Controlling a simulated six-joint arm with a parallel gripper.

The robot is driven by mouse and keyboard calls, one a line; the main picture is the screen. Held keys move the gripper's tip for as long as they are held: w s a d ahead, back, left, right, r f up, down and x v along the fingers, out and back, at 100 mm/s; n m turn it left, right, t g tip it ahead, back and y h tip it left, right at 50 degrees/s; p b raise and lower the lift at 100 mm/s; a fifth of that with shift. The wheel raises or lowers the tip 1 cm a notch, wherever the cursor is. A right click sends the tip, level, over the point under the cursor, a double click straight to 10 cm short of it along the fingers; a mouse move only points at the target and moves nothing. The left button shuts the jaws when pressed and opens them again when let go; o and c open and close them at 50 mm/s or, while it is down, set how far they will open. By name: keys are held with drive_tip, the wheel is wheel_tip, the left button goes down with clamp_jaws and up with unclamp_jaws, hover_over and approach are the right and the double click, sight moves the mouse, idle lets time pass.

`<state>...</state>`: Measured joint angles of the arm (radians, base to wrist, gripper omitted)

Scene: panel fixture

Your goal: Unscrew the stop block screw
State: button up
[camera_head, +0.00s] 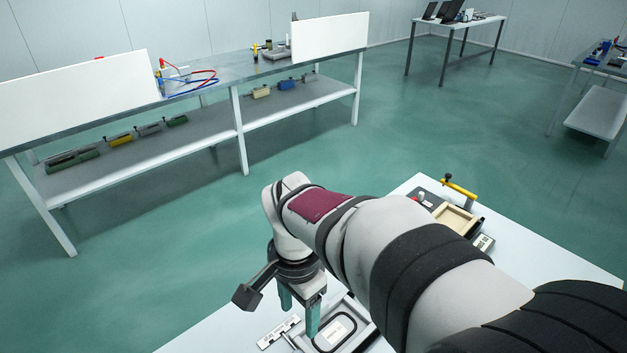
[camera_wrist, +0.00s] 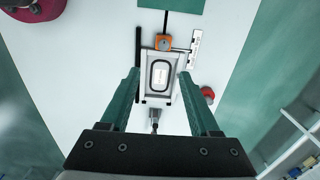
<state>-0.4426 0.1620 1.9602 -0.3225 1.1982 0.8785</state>
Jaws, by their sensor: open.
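The panel fixture (camera_wrist: 149,98) is a light frame holding a panel with a black rounded outline, and it lies on the white table. It also shows in the head view (camera_head: 371,334), partly hidden by my arm. An orange block with a grey round part (camera_wrist: 163,43) sits at its upper end in the wrist view. A small dark metal fitting (camera_wrist: 155,118) is at its lower end. I cannot tell which of these carries the stop block screw. My gripper (camera_wrist: 159,74) is open, its teal fingers pointing down above the fixture with nothing between them. It also shows in the head view (camera_head: 299,320).
A white marked strip (camera_wrist: 195,48) and a black bar (camera_wrist: 138,62) flank the fixture. A red round object (camera_wrist: 208,94) is at its right. A dark tray (camera_head: 455,218) with a yellow-handled tool (camera_head: 460,187) lies farther along the table. A long workbench (camera_head: 238,120) stands behind.

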sight(297, 351)
drive_tip(key=f, duration=1.6)
drive_tip(key=shift+w+a+f, duration=0.1)
drive_tip(key=shift+w+a, duration=0.2)
drive_tip(key=shift+a, duration=0.1)
clamp_jaws()
